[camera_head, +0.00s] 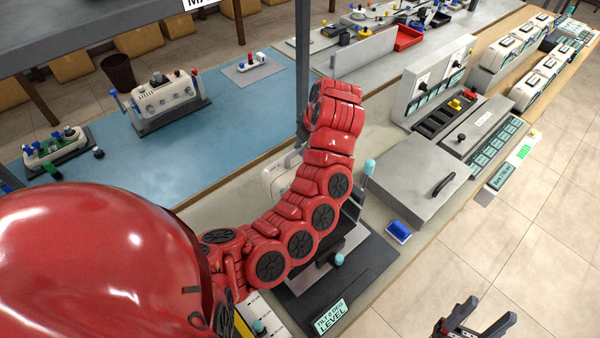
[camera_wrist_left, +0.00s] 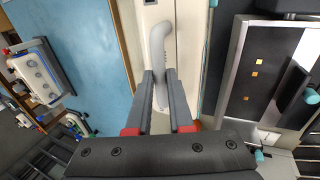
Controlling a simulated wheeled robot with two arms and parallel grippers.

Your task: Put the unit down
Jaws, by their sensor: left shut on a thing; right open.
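My left gripper (camera_wrist_left: 165,85) is shut on the grey handle (camera_wrist_left: 160,38) of a pale unit (camera_wrist_left: 185,50) in the left wrist view. In the head view my red left arm covers most of the unit (camera_head: 271,180); a whitish side shows left of the forearm. The left gripper (camera_head: 294,157) is partly hidden there too. The unit is beside a dark fixture (camera_head: 377,257) with a "LEVEL" label; I cannot tell whether its underside touches anything. My right gripper (camera_head: 475,318) is open and empty at the lower right, over the floor.
A grey box (camera_head: 412,178) with a black handle and a small blue block (camera_head: 398,231) are on the bench to the right. A blue mat (camera_head: 225,125) on the left has much free room, with a white device (camera_head: 163,101) on it. Several white units stand at the far right.

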